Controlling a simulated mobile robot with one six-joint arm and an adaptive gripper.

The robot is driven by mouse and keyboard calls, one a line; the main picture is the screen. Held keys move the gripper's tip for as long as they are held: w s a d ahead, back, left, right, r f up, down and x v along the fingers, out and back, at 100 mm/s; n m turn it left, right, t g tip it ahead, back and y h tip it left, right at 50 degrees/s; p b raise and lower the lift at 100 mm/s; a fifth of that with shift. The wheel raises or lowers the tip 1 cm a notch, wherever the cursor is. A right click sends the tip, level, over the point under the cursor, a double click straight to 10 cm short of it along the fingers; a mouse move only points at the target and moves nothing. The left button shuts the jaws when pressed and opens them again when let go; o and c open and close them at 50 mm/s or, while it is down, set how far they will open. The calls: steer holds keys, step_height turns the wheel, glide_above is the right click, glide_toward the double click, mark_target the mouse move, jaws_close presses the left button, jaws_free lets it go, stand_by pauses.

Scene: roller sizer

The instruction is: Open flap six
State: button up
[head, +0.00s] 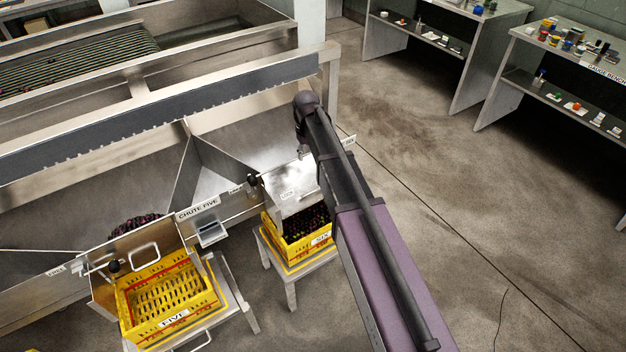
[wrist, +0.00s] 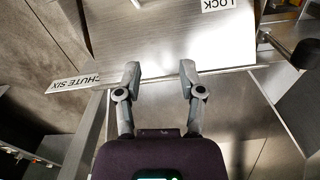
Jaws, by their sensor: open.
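Flap six (head: 292,188) is a bare metal plate with a LOCK label at the end of the sixth chute, above the crate marked SIX (head: 318,241). It also fills the top of the wrist view (wrist: 165,35), with the CHUTE SIX sign (wrist: 75,83) at its left. A black knob (head: 252,179) is beside the flap and shows at the right in the wrist view (wrist: 305,53). My gripper (wrist: 160,72) is open and empty, its fingertips at the plate's near edge; I cannot tell whether they touch. In the head view my arm hides part of the flap.
Chute five, with its handled flap (head: 124,254), stands left over the yellow crate marked FIVE (head: 215,304). The crate marked SIX holds dark fruit and rests on a stool (head: 290,290). A gauge bench (head: 548,78) stands far right. The floor (head: 470,210) between is open.

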steer(key=s+r+m+p, duration=0.1)
steer(key=m, duration=0.4)
steer(key=s+d+m, duration=0.1)
steer(key=s+m, duration=0.1)
steer(key=m, duration=0.4)
steer(key=s+d+r+m+p, duration=0.1)
steer(key=m, duration=0.4)
steer(key=shift+s+r+m+p, duration=0.3)
steer(key=shift+s+r, duration=0.05)
steer(key=shift+f, duration=0.15)
steer(key=b, duration=1.4)
glide_toward(314, 188)
steer(key=s+f, duration=0.1)
steer(key=f, duration=0.1)
steer(key=s+f, duration=0.1)
steer(key=f, duration=0.1)
steer(key=s+f, duration=0.1)
steer(key=f, duration=0.1)
steer(key=shift+s+d, duration=0.1)
steer(key=shift+s, duration=0.2)
jaws_close()
